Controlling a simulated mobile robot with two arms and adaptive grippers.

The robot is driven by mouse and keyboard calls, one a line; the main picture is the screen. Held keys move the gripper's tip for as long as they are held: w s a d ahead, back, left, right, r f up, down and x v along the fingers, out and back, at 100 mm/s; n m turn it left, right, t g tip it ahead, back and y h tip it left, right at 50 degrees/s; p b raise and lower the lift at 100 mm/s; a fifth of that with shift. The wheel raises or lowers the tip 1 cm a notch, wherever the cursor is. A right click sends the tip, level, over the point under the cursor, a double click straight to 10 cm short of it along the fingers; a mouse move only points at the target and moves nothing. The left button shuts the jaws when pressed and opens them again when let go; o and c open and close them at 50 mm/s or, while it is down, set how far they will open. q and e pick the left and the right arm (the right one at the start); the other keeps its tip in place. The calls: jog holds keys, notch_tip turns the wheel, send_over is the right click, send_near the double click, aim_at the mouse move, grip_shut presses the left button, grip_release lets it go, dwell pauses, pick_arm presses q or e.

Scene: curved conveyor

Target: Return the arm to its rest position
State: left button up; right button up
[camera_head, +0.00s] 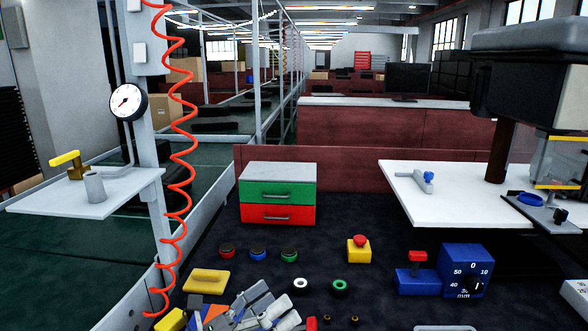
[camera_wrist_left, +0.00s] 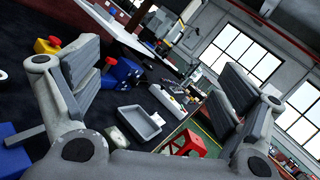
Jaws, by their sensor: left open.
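My left gripper (camera_head: 262,306) shows at the bottom edge of the head view, low over the dark work surface (camera_head: 345,215). In the left wrist view its two grey padded fingers stand wide apart with nothing between them (camera_wrist_left: 160,85). A small grey tray (camera_wrist_left: 142,122) shows below the gap between the fingers in that view, apart from them. Most of the left arm is hidden below the head view. My right gripper is in neither view.
A cabinet with a green and a red drawer (camera_head: 277,193) stands at the back. A red-topped yellow button box (camera_head: 359,248), a blue dial box (camera_head: 467,270) and a yellow block (camera_head: 207,281) stand nearby. A coiled red hose (camera_head: 181,160) hangs at left.

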pick_arm(q)
jog(key=w+a+f+n+t+y, duration=0.25)
jog(key=a+n+t+y, duration=0.75)
jog(key=n, duration=1)
jog(key=s+a+f+n+g+y, duration=0.4)
jog(key=f+n, duration=0.2)
jog(key=f, duration=0.1)
jog(key=s+a+f+n+g+y, duration=0.3)
jog(key=a+f+n+g+y, duration=0.15)
jog(key=f+n, duration=0.2)
jog(key=s+d+f+n+g+h, duration=0.1)
jog(key=s+f+n+g, duration=0.2)
jog(key=s+f+g, duration=0.5)
jog(key=s+f+n+g, duration=0.2)
jog(key=s+f+n, duration=0.2)
jog(key=s, duration=0.8)
notch_tip(320, 180, down, 26)
jog(key=s+g+p, duration=0.1)
jog(key=s, duration=0.1)
jog(key=s+a+f+g+p, duration=0.1)
jog(key=s+a+f, duration=0.1)
jog(key=s+f, duration=1.2)
jog(key=s, duration=0.2)
jog(key=shift+s+a+m, duration=0.3)
jog(key=shift+s+m, duration=0.05)
jog(key=shift+s, duration=0.05)
jog(key=shift+g, duration=0.25)
